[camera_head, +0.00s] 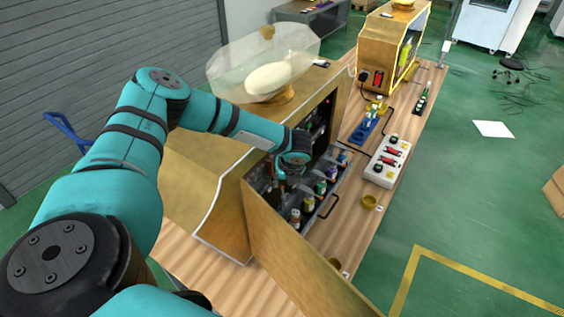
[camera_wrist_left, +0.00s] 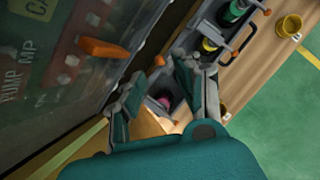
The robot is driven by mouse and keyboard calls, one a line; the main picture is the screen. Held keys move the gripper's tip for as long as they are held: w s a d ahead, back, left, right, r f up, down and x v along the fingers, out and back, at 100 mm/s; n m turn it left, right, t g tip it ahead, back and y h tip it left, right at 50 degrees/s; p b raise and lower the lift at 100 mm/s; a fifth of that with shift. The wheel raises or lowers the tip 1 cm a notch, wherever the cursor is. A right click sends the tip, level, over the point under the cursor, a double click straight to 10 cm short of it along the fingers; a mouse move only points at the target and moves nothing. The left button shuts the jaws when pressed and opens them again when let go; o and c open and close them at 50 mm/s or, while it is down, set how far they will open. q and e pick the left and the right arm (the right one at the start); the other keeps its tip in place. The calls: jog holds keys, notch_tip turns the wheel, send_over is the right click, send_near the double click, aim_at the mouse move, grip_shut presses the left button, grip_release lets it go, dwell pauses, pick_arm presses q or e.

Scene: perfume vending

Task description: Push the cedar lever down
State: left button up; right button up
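An orange lever (camera_wrist_left: 103,48) sticks out from a dark upright panel (camera_wrist_left: 45,80) in the left wrist view. Lettering on the panel reads in part "PUMP"; I cannot read a cedar label, so I cannot tell whether this is the cedar lever. My left gripper (camera_wrist_left: 163,82) is to the right of the lever and apart from it. Its two fingers are spread with nothing between them. A small orange tip (camera_wrist_left: 160,60) shows near the fingertips. In the head view my left arm reaches into the open wooden machine (camera_head: 225,185), and its wrist hides much of the panel. My right gripper is not in view.
A drawer with several bottles (camera_head: 309,203) and a black handle (camera_head: 330,206) stands out below the panel. An open wooden door (camera_head: 290,250) is at the near side. A yellow cup (camera_wrist_left: 289,25) and a white button box (camera_head: 387,162) are on the table.

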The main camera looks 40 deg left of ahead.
aim_at(282, 187)
pick_arm(q)
jog(key=x, duration=0.6)
jog(key=shift+p, duration=0.4)
grip_shut()
